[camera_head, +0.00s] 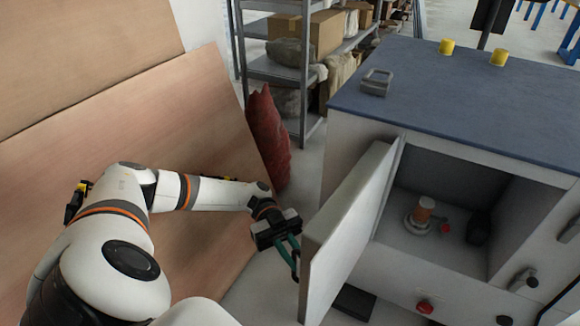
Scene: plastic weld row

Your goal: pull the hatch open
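The hatch (345,225) is a pale grey door on the front of a cabinet (350,135) with a blue top. It stands swung well out to the left, and the compartment (455,180) behind it is exposed. My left gripper (291,252) is at the outer side of the hatch, close to its free edge. Its teal fingers reach toward the outer face, which is turned away from view. Any handle there is hidden, and whether the fingers grip something is unclear. My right gripper is not in view.
Inside the compartment are an orange-and-white cylinder (424,211) and a dark object (478,228). Yellow knobs (446,47) and a grey frame-like item (376,82) are on the cabinet top. Wooden panels (150,150) and a red sack (268,138) stand left; a shelf (310,65) is behind.

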